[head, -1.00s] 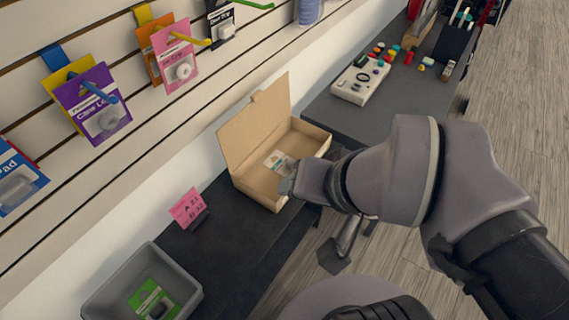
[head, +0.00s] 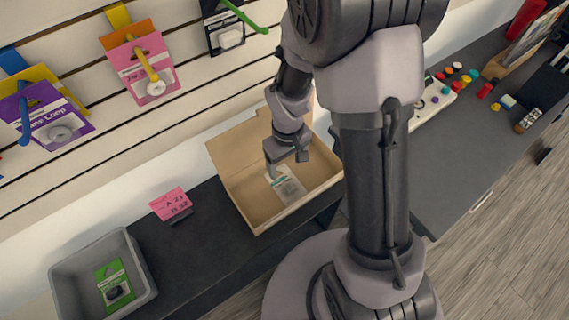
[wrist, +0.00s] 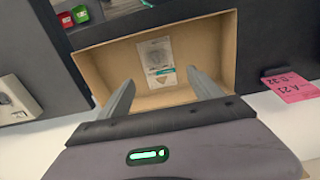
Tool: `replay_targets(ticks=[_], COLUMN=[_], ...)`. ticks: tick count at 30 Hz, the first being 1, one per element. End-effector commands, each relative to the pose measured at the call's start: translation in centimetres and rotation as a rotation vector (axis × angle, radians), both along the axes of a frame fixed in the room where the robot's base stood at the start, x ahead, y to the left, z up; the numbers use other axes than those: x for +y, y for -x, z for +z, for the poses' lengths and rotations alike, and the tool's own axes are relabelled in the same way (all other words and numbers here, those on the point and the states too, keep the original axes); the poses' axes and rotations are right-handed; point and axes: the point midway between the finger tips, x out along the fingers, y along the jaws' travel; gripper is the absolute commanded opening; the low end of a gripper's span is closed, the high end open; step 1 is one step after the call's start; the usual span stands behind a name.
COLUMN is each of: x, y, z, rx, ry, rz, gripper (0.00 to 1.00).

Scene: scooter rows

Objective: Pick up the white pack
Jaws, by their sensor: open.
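The white pack (head: 287,186) lies flat inside an open cardboard box (head: 246,195) on the dark counter. In the wrist view the white pack (wrist: 158,60) lies on the floor of the box (wrist: 206,47), beyond my fingertips. My gripper (head: 284,168) is over the box, pointing down toward the pack. In the wrist view my gripper (wrist: 165,85) is open and empty, its two fingers apart with the near end of the pack between them in the picture. I cannot tell the exact height above the pack.
A grey bin (head: 62,283) with a green pack (head: 114,284) stands at the left. A pink sign (head: 170,203) stands between bin and box. Packs hang on the slatted wall behind. The box's raised lid (head: 237,143) is on the wall side.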

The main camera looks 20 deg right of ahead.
Motion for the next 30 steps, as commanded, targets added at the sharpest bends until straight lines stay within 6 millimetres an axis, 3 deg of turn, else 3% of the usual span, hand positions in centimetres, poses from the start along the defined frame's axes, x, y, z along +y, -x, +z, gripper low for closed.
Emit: replay_targets(ticks=[1, 6, 13, 19, 25, 26, 30], x=[0.0, -0.1, -0.3, -0.7, -0.7, -0.7, -0.7], y=[0.1, 0.0, -0.1, -0.5, -0.6, -0.5, -0.5], z=[-2.3, -6.3, -8.4, -12.4, -12.4, -12.4, -12.4], rx=[0.004, 0.002, 0.001, 0.002, -0.001, -0.001, -0.001], ry=[0.0, 0.0, -0.001, 0.0, 0.0, 0.0, 0.0], rz=[-0.001, -0.002, -0.004, -0.004, -0.003, -0.003, -0.004], gripper=[0.75, 0.75, 0.75, 0.75, 0.75, 0.73, 0.45])
